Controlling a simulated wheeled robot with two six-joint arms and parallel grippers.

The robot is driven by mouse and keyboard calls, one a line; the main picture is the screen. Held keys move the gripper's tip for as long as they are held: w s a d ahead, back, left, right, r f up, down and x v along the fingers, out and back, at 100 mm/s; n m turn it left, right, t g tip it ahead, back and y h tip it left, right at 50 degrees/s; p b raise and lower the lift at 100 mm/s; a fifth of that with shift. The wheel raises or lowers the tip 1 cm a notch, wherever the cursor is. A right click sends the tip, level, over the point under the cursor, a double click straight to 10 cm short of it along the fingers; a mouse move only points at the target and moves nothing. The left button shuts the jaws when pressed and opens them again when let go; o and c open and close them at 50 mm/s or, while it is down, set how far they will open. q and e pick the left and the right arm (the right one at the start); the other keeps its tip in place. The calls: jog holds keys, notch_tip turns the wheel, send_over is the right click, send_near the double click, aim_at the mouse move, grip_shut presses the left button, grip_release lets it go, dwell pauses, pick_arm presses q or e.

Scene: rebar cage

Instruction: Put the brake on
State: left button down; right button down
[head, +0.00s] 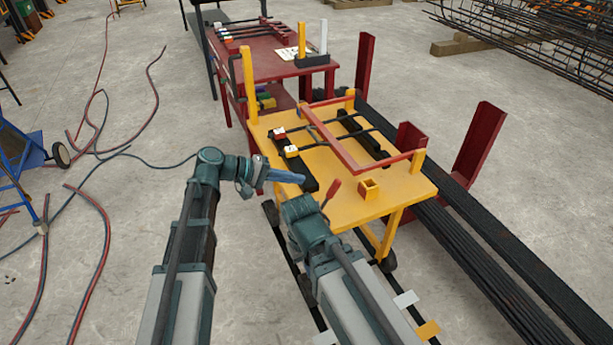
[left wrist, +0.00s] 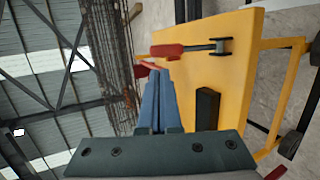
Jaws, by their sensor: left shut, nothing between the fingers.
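The yellow cart (head: 377,207) stands ahead of me. A red-handled lever (head: 331,191) rises at a tilt at its near edge, partly hidden behind my right arm. In the left wrist view a red lever (left wrist: 167,50) with a dark bracket (left wrist: 220,45) shows on the yellow cart top (left wrist: 245,75), beyond my fingers. My left gripper (head: 300,179) is shut and empty, its blue fingers pointing right, left of the lever and apart from it. Its closed fingers also show in the left wrist view (left wrist: 157,78). My right arm's fingers are hidden.
The cart carries a red frame (head: 346,150), dark bars and a small yellow box (head: 369,188). A red table (head: 262,62) stands behind it. Hoses (head: 98,230) cross the floor left.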

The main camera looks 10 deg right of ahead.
pick_arm(q)
jog(key=shift+r+p+v, duration=0.2)
jog(key=shift+p+v, duration=0.7)
jog(key=shift+v, duration=1.8)
jog(key=shift+d, duration=0.1)
jog(key=s+d+r+m+g+y+p, duration=0.1)
jog(key=s+m+y+p, duration=0.1)
jog(key=s+y+p, duration=0.3)
jog(key=s+d+r+m+g+y+p, duration=0.1)
jog(key=s+y+p, duration=0.1)
jog(key=s+p, duration=0.5)
jog(key=s+a+r+m+y+p, duration=0.3)
jog(key=s+a+r+y+p, duration=0.2)
jog(key=s+a+y+p, duration=0.2)
jog(key=shift+y+p, duration=0.4)
jog(key=shift+p, duration=0.25)
